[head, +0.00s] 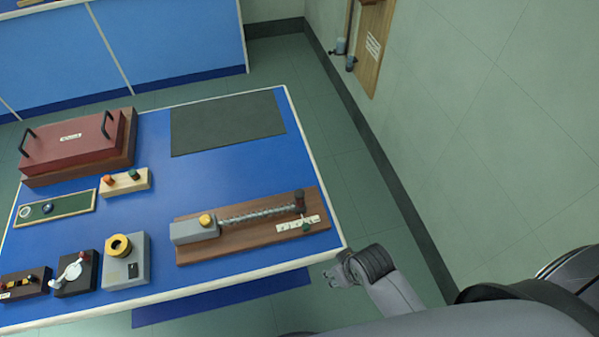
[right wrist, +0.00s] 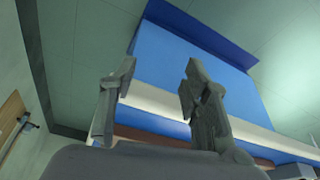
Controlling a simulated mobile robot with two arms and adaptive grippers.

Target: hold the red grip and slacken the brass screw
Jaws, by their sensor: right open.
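A brown wooden board (head: 250,235) lies near the front right of the blue table. It bears a grey block (head: 193,232) with a yellow, brass-like knob (head: 207,220) on top. A ribbed grey rod or hose runs from the block to an upright dark red-brown grip (head: 299,198) at the board's right end. I cannot tell for sure which part is the brass screw. My right gripper (head: 335,273) is just off the table's front right corner, apart from the board. In the right wrist view its two fingers (right wrist: 160,72) are spread with nothing between them. My left gripper is not in view.
A dark mat (head: 228,124), a red-brown lidded case (head: 75,142) and a grey box with a yellow ring (head: 125,265) share the table (head: 240,185). A wall (head: 480,130) stands right.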

